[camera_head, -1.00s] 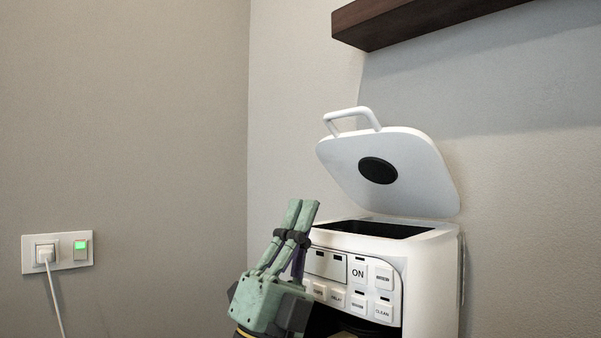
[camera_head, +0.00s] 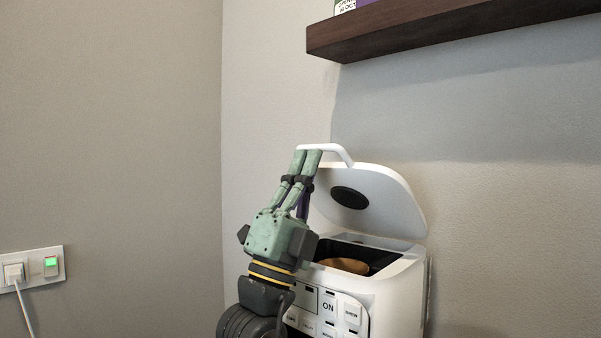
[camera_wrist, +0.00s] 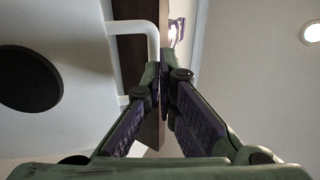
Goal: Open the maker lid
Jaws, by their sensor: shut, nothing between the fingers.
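The white maker (camera_head: 392,297) stands at the lower right in the head view. Its lid (camera_head: 372,196) is raised and tilted back, with a black disc on its underside and a white handle (camera_head: 343,154) on its top edge. My gripper (camera_head: 308,152) is shut and empty, its fingertips up at the left end of the handle. In the wrist view the fingertips (camera_wrist: 163,68) are together just beside the handle (camera_wrist: 152,45), and the lid's underside (camera_wrist: 75,50) fills the left. I cannot tell whether the fingers touch the handle or lid.
A dark wooden shelf (camera_head: 450,30) juts from the wall above the maker. A round brown thing (camera_head: 344,265) lies inside the maker's open top. A wall socket (camera_head: 32,268) with a plug is at the lower left. The space left of my gripper is free.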

